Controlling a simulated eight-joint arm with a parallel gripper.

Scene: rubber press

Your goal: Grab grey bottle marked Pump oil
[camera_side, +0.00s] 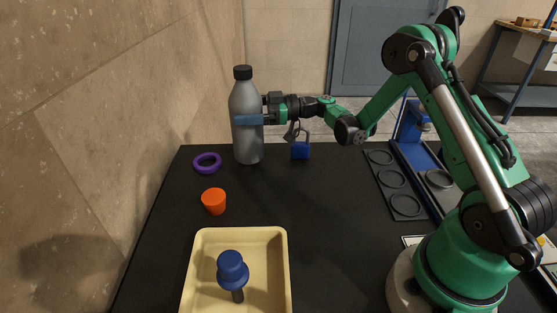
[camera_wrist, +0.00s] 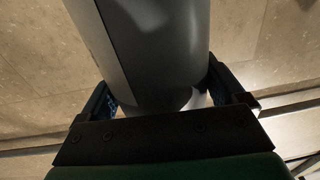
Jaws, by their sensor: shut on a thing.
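A grey bottle (camera_side: 246,98) with a black cap stands upright at the back left of the black table. A blue band shows across its middle, where my gripper (camera_side: 252,120) meets it from the right. In the wrist view the bottle (camera_wrist: 160,50) fills the middle, between the two fingers of my gripper (camera_wrist: 160,95). The gripper is shut on the bottle. No lettering can be read on the bottle in either view. I cannot tell for sure whether its base touches the table.
A purple ring (camera_side: 207,169) and an orange cup (camera_side: 214,201) are in front of the bottle. A blue padlock-like block (camera_side: 300,151) is at its right. A cream tray (camera_side: 284,265) holds a blue-topped stamp (camera_side: 232,268). A wall (camera_side: 120,110) rises on the left. Round black moulds (camera_side: 391,179) lie at right.

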